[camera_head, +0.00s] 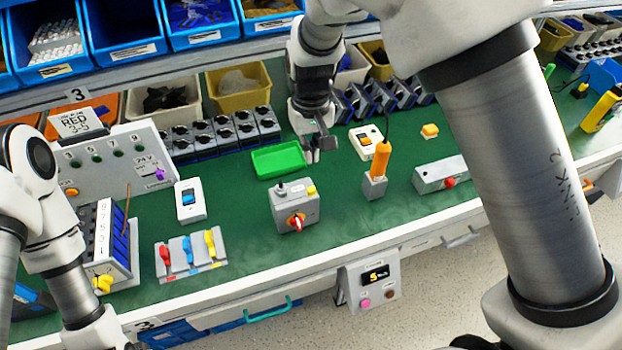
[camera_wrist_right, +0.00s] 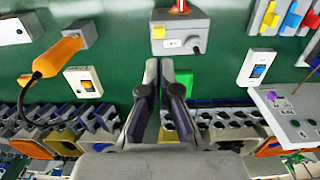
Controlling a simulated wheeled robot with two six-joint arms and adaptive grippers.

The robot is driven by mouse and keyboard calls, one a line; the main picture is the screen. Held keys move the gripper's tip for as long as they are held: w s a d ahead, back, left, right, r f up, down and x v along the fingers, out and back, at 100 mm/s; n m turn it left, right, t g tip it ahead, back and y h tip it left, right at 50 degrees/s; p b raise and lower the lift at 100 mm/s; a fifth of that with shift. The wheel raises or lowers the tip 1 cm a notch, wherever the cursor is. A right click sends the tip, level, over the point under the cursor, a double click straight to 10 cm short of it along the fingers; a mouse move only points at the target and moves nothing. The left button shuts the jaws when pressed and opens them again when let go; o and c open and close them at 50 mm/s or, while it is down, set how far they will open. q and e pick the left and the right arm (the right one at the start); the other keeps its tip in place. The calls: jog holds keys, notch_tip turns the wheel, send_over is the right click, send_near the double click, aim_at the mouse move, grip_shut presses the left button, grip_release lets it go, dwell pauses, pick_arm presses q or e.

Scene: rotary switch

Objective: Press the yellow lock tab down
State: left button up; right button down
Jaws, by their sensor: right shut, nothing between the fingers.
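The grey switch box (camera_head: 308,212) stands on the green mat near the middle of the bench. Its yellow lock tab (camera_head: 311,190) sits on the top, at the right, beside a dark round stub. A red rotary handle on a yellow plate (camera_head: 297,222) is on its front. In the right wrist view the box (camera_wrist_right: 190,26) is beyond my fingertips, with the yellow tab (camera_wrist_right: 168,43) facing me. My right gripper (camera_head: 318,150) is shut and empty, behind the box and apart from it; its fingers (camera_wrist_right: 166,64) point towards the box. My left gripper is out of view.
A green tray (camera_head: 262,172) lies beside my right gripper. An orange-handled tool stands in a grey holder (camera_head: 374,187) right of the box. A blue rocker switch (camera_head: 189,199) and coloured levers (camera_head: 190,262) are left.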

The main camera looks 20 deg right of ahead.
aim_at(311, 189)
notch_tip(311, 189, down, 10)
jog(key=shift+f+p, duration=0.1)
jog(key=shift+p, duration=1.15)
jog(key=shift+w+f, duration=0.1)
